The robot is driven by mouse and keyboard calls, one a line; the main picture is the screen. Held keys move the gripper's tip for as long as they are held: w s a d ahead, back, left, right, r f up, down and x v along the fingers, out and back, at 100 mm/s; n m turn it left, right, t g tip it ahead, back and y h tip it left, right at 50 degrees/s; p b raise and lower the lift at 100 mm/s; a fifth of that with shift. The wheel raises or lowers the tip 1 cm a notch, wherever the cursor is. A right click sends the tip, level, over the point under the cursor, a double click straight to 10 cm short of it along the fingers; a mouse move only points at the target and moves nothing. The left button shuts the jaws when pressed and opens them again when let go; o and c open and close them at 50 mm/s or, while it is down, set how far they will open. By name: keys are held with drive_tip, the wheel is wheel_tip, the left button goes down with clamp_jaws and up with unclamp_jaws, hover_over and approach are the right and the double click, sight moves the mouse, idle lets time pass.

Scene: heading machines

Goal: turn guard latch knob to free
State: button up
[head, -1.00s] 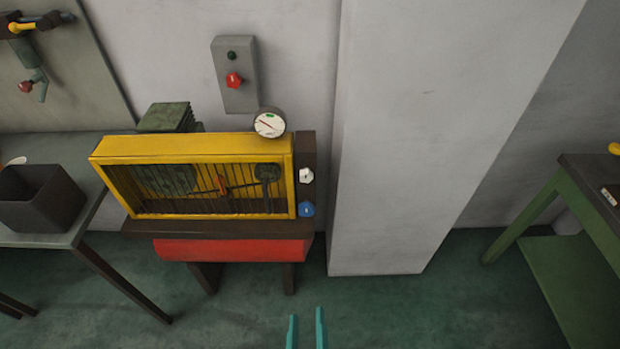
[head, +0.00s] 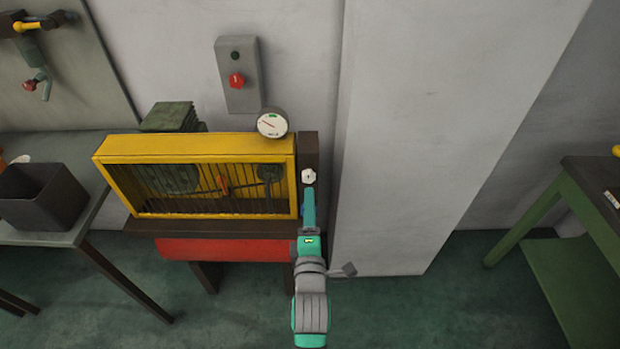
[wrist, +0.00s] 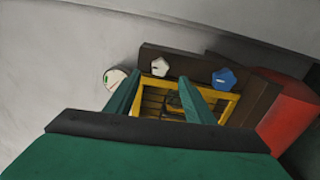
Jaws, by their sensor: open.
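Two knobs sit on the dark post (head: 308,146) at the right end of the yellow guard (head: 190,145): a white knob (head: 308,176), also in the wrist view (wrist: 160,66), and a blue knob (wrist: 224,78). I cannot tell which is the guard latch knob. My gripper (head: 308,193) is open and empty, just below the white knob in the head view, hiding the blue one. In the wrist view the white knob appears between and beyond the fingertips (wrist: 158,82); the blue one lies outside the right finger. Contact is not visible.
A round gauge (head: 272,123) stands on the guard's top right. A grey wall box (head: 238,95) with a red knob (head: 237,80) is above. A grey wall pillar (head: 420,150) stands close on the right. A dark bin (head: 42,197) is on the left table.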

sight(310, 180)
drive_tip(key=w, duration=1)
drive_tip(key=shift+w, duration=0.15)
drive_tip(key=c, duration=1.1)
drive_tip(key=shift+f, duration=0.1)
